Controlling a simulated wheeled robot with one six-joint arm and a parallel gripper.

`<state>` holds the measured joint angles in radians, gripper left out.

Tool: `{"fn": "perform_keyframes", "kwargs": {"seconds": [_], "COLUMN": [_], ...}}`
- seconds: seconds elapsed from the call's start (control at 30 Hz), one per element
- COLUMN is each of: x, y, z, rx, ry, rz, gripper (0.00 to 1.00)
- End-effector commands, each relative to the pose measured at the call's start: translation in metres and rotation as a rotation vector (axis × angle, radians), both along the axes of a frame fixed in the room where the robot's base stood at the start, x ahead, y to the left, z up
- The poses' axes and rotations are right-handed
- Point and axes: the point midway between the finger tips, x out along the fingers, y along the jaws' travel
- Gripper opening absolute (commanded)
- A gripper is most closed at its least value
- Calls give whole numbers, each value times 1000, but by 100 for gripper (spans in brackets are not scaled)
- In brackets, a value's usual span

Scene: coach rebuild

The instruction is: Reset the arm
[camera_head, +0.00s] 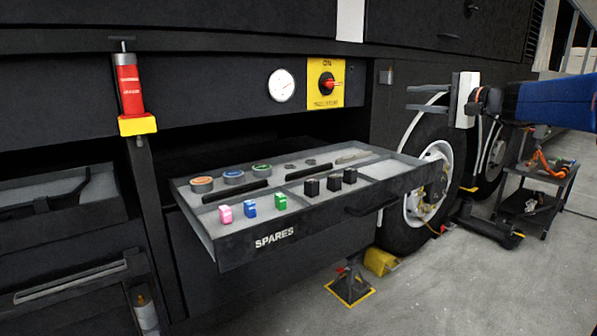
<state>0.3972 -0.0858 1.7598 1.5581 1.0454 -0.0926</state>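My arm reaches in from the right edge as a blue link ending in a dark wrist. My gripper (428,99) is at the upper right, raised in front of the wheel (433,165). Its two dark fingers point left and stand apart, with nothing between them. It is to the right of and above the open drawer marked SPARES (234,255), and touches nothing that I can see.
The drawer sticks out and holds round tins (234,177), coloured pieces (251,209) and black blocks (331,183). A red extinguisher (130,90), a gauge (281,85) and a red rotary switch (327,83) are behind. A cart (538,190) stands right. Floor is clear at lower right.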

Motion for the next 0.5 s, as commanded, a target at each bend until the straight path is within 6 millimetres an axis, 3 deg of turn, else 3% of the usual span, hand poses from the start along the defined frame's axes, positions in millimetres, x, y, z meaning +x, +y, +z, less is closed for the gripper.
{"fn": "perform_keyframes", "kwargs": {"seconds": [0.27,0.5], "x": [-35,-89], "y": [33,69], "z": [-33,-86], "rx": [-115,-285], "ry": [59,137], "rz": [41,101], "gripper": [28,28]}}
